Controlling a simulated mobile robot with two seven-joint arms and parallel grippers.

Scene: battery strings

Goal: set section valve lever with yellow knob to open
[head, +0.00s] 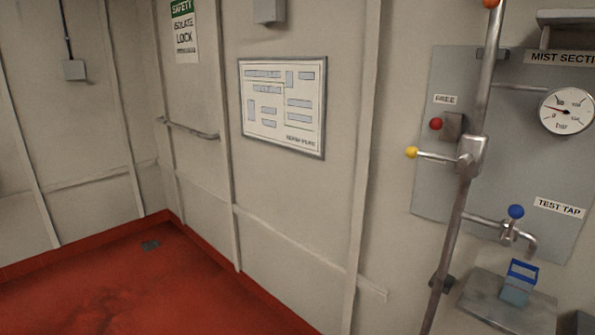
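The section valve lever with a yellow knob (411,152) is at the right of the head view. Its short metal arm points left, close to level, from a valve body (470,157) on a tall, slightly slanted pipe (455,225). The valve is in front of a grey wall panel (500,110) with a "MIST SECTI..." label, cut off by the frame edge. Neither of my grippers shows in the head view.
A red knob (436,124) sits just above the yellow one. A pressure gauge (566,111), a blue-knobbed test tap (516,211) and a blue-handled item on a grey ledge (480,292) are to the right. Red floor (120,285) at left is clear.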

